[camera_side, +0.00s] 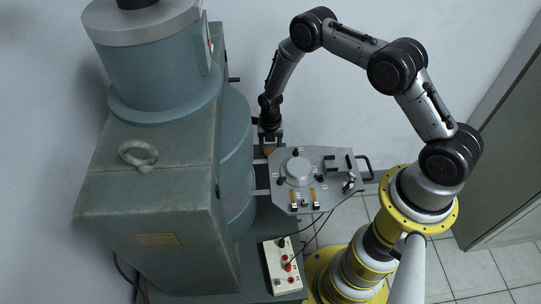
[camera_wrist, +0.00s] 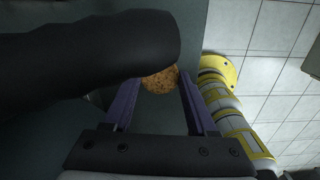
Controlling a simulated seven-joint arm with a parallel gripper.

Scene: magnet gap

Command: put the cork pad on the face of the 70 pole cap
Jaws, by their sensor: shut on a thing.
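The cork pad, a round speckled brown disc, shows in the wrist view (camera_wrist: 160,82) between the two purple fingers of my gripper (camera_wrist: 161,77). A dark rounded shape covers its upper left part. In the side view, my gripper (camera_side: 269,143) points down at the left back edge of a grey plate, and a small brown bit of the cork pad (camera_side: 269,151) shows under it. My gripper is shut on the pad. A round grey cap (camera_side: 298,167) sits on the plate, to the right of my gripper. The small labels are too blurred to read, so I cannot tell which part is marked 70.
The grey plate (camera_side: 327,190) carries small fittings, a dark forked bracket and a handle at its right. The large blue-green magnet (camera_side: 236,160) stands close left of my gripper. A white control box (camera_side: 281,267) with cables is in front. A tiled floor lies right.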

